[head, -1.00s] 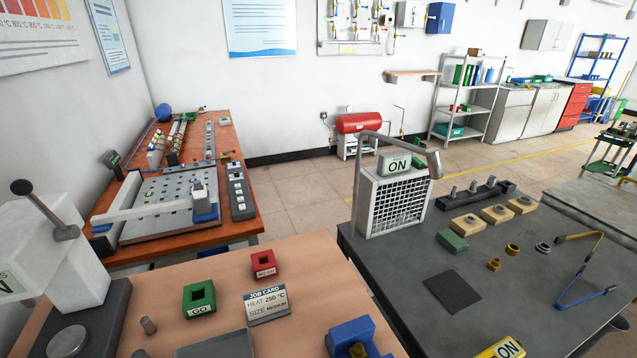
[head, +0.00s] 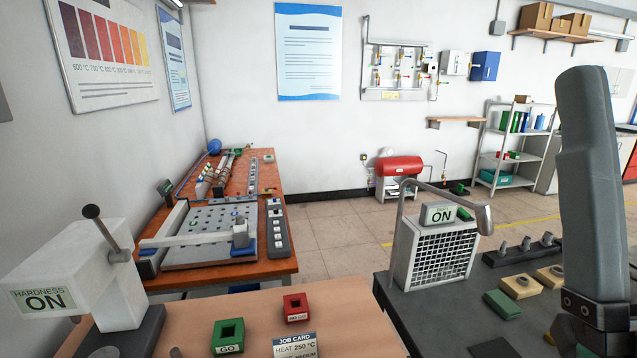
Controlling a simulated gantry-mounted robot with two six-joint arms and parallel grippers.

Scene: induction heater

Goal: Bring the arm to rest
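In the head view a grey arm link of mine (head: 592,190) stands upright at the right edge, in front of the dark table. Its lower end has a dark joint with bolts. No fingertips show, so I cannot see either gripper or whether anything is held. My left arm is not in view. The induction heater (head: 433,255), a white box with a mesh front, a bent grey pipe and a sign reading ON, stands on the dark table left of the arm link.
The hardness tester (head: 80,275), its sign reading ON, stands at the left. A green GO box (head: 229,335), a red box (head: 296,308) and the job card (head: 295,346) are on the wooden table. Tan blocks (head: 521,286) and a green block (head: 502,305) lie near my arm link.

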